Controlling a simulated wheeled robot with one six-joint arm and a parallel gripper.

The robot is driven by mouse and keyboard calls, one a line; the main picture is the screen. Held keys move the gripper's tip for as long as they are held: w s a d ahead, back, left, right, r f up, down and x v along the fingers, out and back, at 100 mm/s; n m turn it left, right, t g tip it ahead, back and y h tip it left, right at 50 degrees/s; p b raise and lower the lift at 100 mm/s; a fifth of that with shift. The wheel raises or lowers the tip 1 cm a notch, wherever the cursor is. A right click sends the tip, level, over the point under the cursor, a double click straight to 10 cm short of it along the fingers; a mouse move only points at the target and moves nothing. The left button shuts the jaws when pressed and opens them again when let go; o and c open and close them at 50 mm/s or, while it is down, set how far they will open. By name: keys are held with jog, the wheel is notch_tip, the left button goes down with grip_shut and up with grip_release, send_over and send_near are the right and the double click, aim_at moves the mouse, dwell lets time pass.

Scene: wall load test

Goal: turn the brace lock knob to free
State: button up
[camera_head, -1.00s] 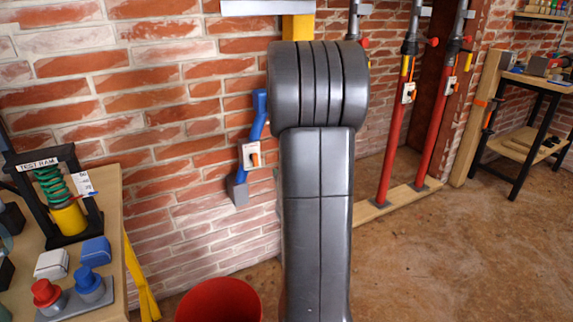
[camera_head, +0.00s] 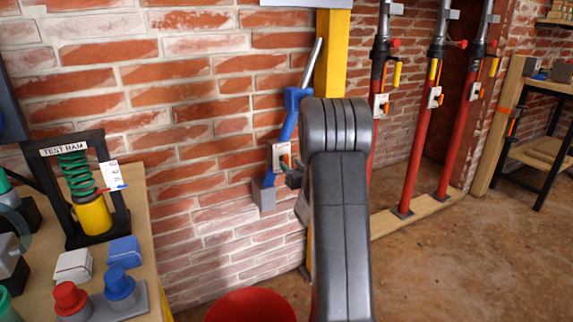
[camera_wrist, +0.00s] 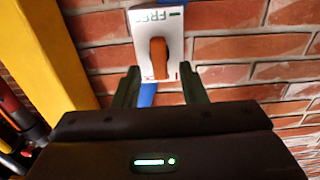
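The blue brace (camera_head: 291,112) leans on the brick wall and carries a white plate (camera_head: 280,156). In the wrist view the plate (camera_wrist: 142,24) shows an upside-down FREE label with a green mark, and part of a red mark at its lower right. The orange knob (camera_wrist: 159,58) sits on the plate, its handle upright in that picture. My gripper (camera_wrist: 159,68) is open, one finger on each side of the knob with visible gaps.
A yellow post (camera_head: 332,55) stands right beside the brace. Red props (camera_head: 415,145) stand on a timber sill to the right. A red bucket (camera_head: 252,306) is below. A bench with the test ram (camera_head: 85,190) is at left. Floor at right is clear.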

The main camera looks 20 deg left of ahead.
aim_at(287, 161)
jog(key=shift+b+x, duration=0.35)
jog(key=shift+x, duration=1.9)
jog(key=c, duration=0.8)
